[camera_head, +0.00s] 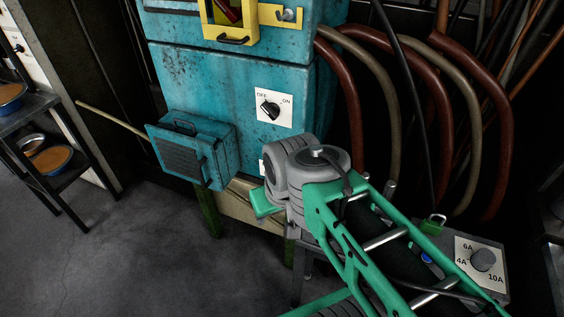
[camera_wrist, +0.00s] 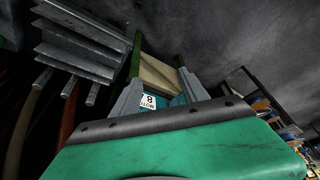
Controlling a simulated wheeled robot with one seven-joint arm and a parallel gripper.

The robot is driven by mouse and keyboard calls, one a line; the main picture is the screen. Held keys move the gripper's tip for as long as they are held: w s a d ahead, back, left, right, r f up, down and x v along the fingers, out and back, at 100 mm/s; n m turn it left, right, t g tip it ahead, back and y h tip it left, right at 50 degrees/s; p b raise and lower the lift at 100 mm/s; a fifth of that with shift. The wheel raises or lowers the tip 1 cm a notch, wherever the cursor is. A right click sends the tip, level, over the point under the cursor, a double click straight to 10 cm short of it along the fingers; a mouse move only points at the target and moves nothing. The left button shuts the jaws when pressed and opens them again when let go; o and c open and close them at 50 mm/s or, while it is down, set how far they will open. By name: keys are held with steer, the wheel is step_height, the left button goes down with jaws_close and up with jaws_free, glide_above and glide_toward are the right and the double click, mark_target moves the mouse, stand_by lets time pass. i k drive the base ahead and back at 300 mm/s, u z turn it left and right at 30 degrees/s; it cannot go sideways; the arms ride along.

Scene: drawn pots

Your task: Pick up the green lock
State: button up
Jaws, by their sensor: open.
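The green lock (camera_head: 432,225) is small, with a metal shackle. In the head view it is at the right, by the back left of a grey box with a dial. My green arm passes just in front of it, and I cannot tell exactly what it rests on or hangs from. My gripper (camera_wrist: 161,76) shows in the wrist view with its two grey fingers apart and nothing between them. It points toward the turquoise cabinet's lower part, away from the lock. The lock does not show in the wrist view. In the head view my arm hides most of the gripper.
The grey dial box (camera_head: 483,258) is marked 4A, 6A and 10A. A turquoise cabinet (camera_head: 215,95) with an OFF/ON knob (camera_head: 270,110) stands behind my arm. Thick hoses (camera_head: 437,75) hang at the right. Shelves with bowls (camera_head: 48,158) are at the left; the floor between is clear.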

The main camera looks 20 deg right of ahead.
mark_target(429, 227)
steer(key=u, duration=0.55)
steer(key=k, duration=0.65)
steer(key=u, duration=1.1)
steer(key=k, duration=0.45)
steer(key=u, duration=0.6)
steer(key=k, duration=0.85)
steer(key=z, duration=0.45)
